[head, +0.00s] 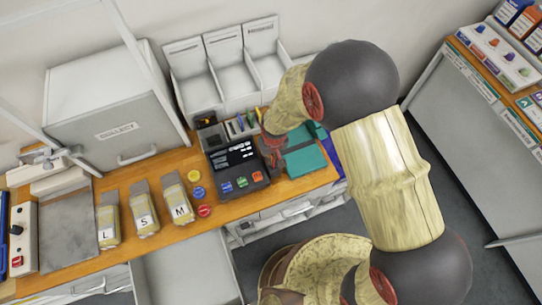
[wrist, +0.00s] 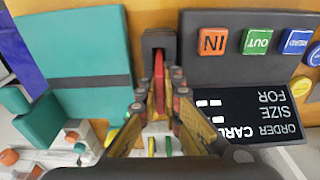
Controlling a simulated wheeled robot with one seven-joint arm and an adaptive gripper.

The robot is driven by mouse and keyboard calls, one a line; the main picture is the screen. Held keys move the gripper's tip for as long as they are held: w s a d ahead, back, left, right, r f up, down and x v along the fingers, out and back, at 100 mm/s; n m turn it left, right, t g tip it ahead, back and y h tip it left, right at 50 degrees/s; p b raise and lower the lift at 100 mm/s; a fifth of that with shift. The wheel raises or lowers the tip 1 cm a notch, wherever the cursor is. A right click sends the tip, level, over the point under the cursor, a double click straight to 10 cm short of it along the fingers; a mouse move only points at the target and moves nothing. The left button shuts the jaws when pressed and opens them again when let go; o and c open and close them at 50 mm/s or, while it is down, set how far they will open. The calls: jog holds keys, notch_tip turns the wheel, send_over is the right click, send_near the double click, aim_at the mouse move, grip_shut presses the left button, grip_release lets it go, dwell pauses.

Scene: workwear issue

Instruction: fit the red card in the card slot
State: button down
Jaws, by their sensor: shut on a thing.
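The red card (wrist: 158,68) is upright and edge-on between the fingertips of my gripper (wrist: 158,92) in the wrist view. My gripper is shut on it. The card slot (wrist: 160,38) is a dark grey block with a groove, straight ahead of the card. The card's far end lines up with the groove and overlaps it in the picture; I cannot tell how deep it sits. In the head view my gripper (head: 274,152) is at the right side of the black terminal (head: 234,158), and the slot is mostly hidden there.
The terminal has orange IN, green OUT and blue buttons (wrist: 258,40) beside a black display (wrist: 245,115). A teal folded item (wrist: 75,60) lies on the slot's other side. Labelled packets (head: 145,215) and round tokens (head: 199,191) lie left on the wooden counter (head: 240,208). Open bins (head: 235,70) stand behind.

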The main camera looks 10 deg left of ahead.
dwell(0.4)
jog(key=c, duration=1.9)
grip_release()
jog(key=shift+r+p, duration=2.65)
jog(key=shift+r, duration=1.9)
